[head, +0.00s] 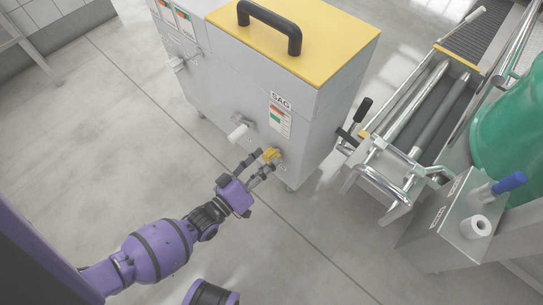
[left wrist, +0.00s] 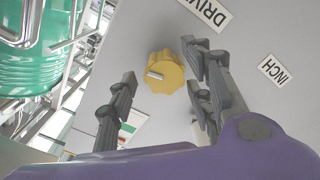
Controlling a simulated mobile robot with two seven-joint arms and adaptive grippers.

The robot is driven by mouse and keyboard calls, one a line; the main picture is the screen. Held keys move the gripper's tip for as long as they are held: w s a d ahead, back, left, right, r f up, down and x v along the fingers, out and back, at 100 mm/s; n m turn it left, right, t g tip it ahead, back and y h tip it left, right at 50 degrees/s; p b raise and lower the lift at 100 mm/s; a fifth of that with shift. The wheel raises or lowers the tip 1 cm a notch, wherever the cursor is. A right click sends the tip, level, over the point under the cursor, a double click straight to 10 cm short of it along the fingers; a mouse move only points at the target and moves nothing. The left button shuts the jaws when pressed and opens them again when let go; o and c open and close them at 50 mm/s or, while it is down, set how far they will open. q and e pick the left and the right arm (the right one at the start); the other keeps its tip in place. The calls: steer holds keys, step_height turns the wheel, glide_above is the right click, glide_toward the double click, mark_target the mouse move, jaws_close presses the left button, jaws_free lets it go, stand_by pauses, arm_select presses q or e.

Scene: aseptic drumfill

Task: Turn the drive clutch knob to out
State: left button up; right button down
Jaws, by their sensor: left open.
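The drive clutch knob (head: 271,154) is a small yellow lobed knob low on the grey cabinet's front face. In the left wrist view the yellow knob (left wrist: 166,72) shows a pale pointer mark, with a label reading DRIVE (left wrist: 205,12) beside it. My left gripper (head: 257,164) is open in front of the knob. My right gripper is not in view.
The grey cabinet (head: 225,80) has a yellow lid (head: 300,35) with a black handle. A white-ended lever (head: 238,132) sticks out left of the knob. A roller conveyor (head: 415,115) and a green drum (head: 510,125) stand at right. The floor at left is clear.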

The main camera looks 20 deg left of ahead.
arm_select(q)
steer(key=shift+x, duration=1.35)
